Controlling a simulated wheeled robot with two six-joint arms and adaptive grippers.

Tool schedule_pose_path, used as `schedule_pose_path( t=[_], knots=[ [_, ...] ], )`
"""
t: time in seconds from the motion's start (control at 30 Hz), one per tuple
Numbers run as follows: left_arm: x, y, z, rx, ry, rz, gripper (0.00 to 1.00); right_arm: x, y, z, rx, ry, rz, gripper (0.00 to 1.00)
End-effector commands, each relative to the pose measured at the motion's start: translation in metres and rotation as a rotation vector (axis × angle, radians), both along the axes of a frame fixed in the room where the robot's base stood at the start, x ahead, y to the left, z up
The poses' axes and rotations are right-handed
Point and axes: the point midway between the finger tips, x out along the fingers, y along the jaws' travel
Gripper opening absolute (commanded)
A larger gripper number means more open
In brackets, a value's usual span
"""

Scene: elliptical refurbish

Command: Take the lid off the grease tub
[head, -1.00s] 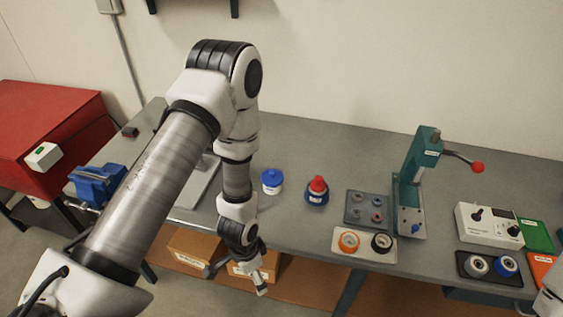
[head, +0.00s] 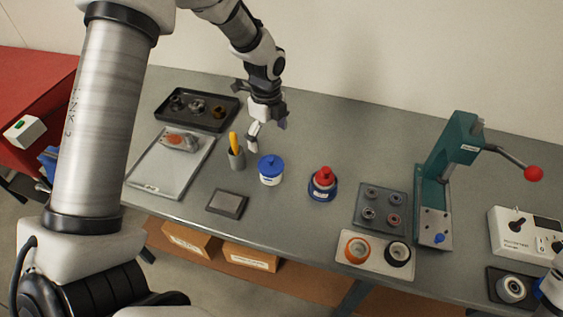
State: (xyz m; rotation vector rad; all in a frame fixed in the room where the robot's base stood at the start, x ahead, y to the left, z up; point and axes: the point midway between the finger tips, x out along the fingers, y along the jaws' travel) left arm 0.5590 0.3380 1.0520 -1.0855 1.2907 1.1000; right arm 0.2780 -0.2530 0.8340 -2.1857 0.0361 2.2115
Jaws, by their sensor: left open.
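The grease tub (head: 270,178) is a small white tub standing upright on the grey bench, left of the middle in the head view. Its blue lid (head: 271,162), with a knob on top, is on it. My left gripper (head: 267,133) is open and empty, behind the tub and apart from it. Its fingers point down toward the bench. My right gripper is not in view; only a bit of white arm shows at the lower right edge.
Farther right are a part tray (head: 361,225) and a green press (head: 447,170).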

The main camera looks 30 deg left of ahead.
Motion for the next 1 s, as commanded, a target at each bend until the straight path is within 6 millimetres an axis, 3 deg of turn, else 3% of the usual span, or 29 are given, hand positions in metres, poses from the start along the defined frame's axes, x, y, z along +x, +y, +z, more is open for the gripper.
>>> schedule_pose_path(
  t=[0.03,0.17,0.47,0.57,0.7,0.9,0.93,1.0],
  knots=[
    [0.0,0.0,-0.014,0.0,-0.001,0.0,1.0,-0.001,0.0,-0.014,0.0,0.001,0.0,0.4],
    [0.0,0.0,-0.026,0.0,0.0,0.001,1.0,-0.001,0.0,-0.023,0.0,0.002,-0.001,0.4],
    [0.0,0.0,-0.059,0.0,0.004,0.002,1.0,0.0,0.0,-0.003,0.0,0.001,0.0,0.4],
    [0.002,0.0,-0.077,0.0,0.005,0.002,1.0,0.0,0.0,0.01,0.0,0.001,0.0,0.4],
    [0.002,0.0,-0.098,-0.001,0.001,0.002,1.0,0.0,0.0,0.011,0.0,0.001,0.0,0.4],
    [0.003,0.0,-0.1,0.0,-0.001,0.002,1.0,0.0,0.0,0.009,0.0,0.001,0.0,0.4],
    [0.003,0.0,-0.1,0.0,-0.001,0.002,0.93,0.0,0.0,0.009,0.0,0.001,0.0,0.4],
    [0.002,0.0,-0.1,-0.001,-0.001,0.002,0.69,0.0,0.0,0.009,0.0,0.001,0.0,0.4]
  ],
)
